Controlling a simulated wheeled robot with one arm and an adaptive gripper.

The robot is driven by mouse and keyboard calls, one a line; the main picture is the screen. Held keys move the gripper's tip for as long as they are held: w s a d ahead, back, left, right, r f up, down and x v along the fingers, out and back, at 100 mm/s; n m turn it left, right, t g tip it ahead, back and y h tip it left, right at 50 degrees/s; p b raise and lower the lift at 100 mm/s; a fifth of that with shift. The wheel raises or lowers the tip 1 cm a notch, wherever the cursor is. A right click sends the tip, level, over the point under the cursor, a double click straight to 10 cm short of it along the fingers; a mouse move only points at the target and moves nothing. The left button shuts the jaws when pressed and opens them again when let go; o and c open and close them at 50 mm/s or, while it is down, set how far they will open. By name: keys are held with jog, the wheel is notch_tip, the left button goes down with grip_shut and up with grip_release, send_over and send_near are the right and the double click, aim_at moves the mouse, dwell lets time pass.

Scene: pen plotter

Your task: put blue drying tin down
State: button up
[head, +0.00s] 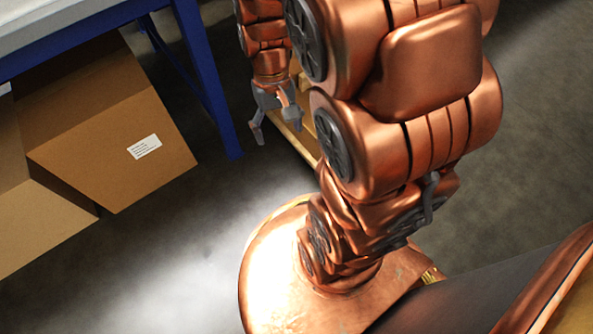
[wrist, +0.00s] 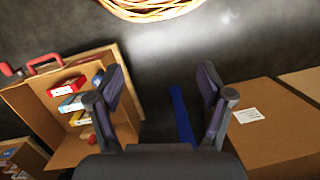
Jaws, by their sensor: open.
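My gripper (head: 279,132) hangs in the air in the head view, beside the blue table leg, with its fingers spread. In the wrist view my gripper (wrist: 160,70) is open, and the gap between its fingers holds nothing. I cannot make out a blue drying tin in either view.
A blue-framed table (head: 205,80) stands at the left, with cardboard boxes (head: 110,130) beneath it. In the wrist view, an open brown case (wrist: 65,150) holding small coloured boxes (wrist: 72,103) lies at the left, and a cardboard box (wrist: 265,130) at the right. Bare floor (head: 150,250) shows in front.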

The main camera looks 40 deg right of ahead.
jog(key=s+a+r+n, duration=0.1)
jog(key=s+a+r, duration=0.1)
jog(key=s, duration=0.4)
jog(key=s+a+r+n+g+h, duration=0.1)
jog(key=s+a+r, duration=0.2)
jog(key=s, duration=0.4)
jog(key=shift+s+a+n, duration=0.2)
jog(key=shift+n, duration=0.2)
jog(key=shift+r, duration=0.15)
